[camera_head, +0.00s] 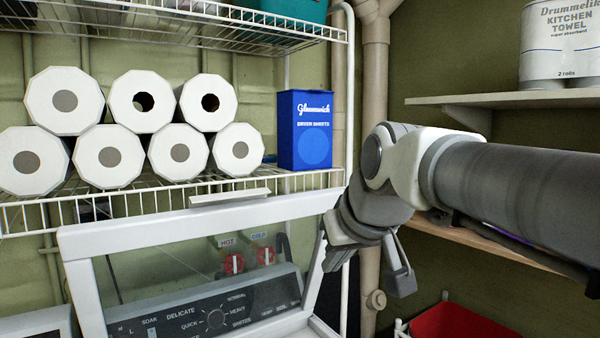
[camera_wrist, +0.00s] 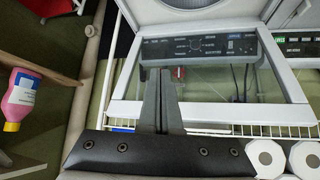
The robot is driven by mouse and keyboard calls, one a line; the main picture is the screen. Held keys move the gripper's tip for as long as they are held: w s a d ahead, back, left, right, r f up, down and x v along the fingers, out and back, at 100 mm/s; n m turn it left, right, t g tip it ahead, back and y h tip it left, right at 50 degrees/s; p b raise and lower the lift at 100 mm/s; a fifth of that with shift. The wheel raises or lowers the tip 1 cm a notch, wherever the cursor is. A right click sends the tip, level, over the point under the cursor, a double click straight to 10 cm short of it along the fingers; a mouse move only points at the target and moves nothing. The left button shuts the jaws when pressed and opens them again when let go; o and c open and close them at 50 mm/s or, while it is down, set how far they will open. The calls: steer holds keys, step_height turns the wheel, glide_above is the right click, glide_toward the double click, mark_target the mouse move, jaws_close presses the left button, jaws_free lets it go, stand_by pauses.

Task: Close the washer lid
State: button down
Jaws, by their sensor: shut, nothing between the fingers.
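The washer lid (camera_head: 200,220) is a white frame around a clear pane. It stands raised, with a handle (camera_head: 230,197) on its upper edge, and the washer control panel (camera_head: 215,315) shows through the pane. My gripper (camera_head: 330,258) is at the lid's upper right side, pointing down and left. In the wrist view the lid (camera_wrist: 290,88) appears inverted, and my gripper's dark fingers (camera_wrist: 160,75) are together and empty, overlapping the lid's left part. I cannot tell whether they touch it. The washer opening (camera_wrist: 190,3) shows at the top of the wrist view.
A wire shelf (camera_head: 120,208) holding several paper rolls (camera_head: 105,157) and a blue dryer sheets box (camera_head: 305,130) is behind and above the lid. Pipes (camera_head: 375,150) and side shelves (camera_head: 500,99) are at right. A pink bottle (camera_wrist: 20,98) shows in the wrist view.

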mark_target(232, 193)
steer(key=w+a+r+n+t+y+p, duration=0.1)
steer(key=w+a+r+n+y+p, duration=0.25)
steer(key=w+a+r, duration=0.9)
steer(key=w+a+f, duration=0.1)
steer(key=a, duration=0.1)
steer(key=w+a+f, duration=0.2)
steer(key=a, duration=0.1)
steer(key=w+a+f+p, duration=0.1)
steer(key=a, duration=0.1)
steer(key=shift+w+a+f, duration=0.15)
steer(key=shift+w+a, duration=0.1)
steer(key=shift+w, duration=0.1)
steer(key=shift+w+a+f, duration=0.1)
steer(key=shift+w+f, duration=0.05)
steer(key=shift+f, duration=0.1)
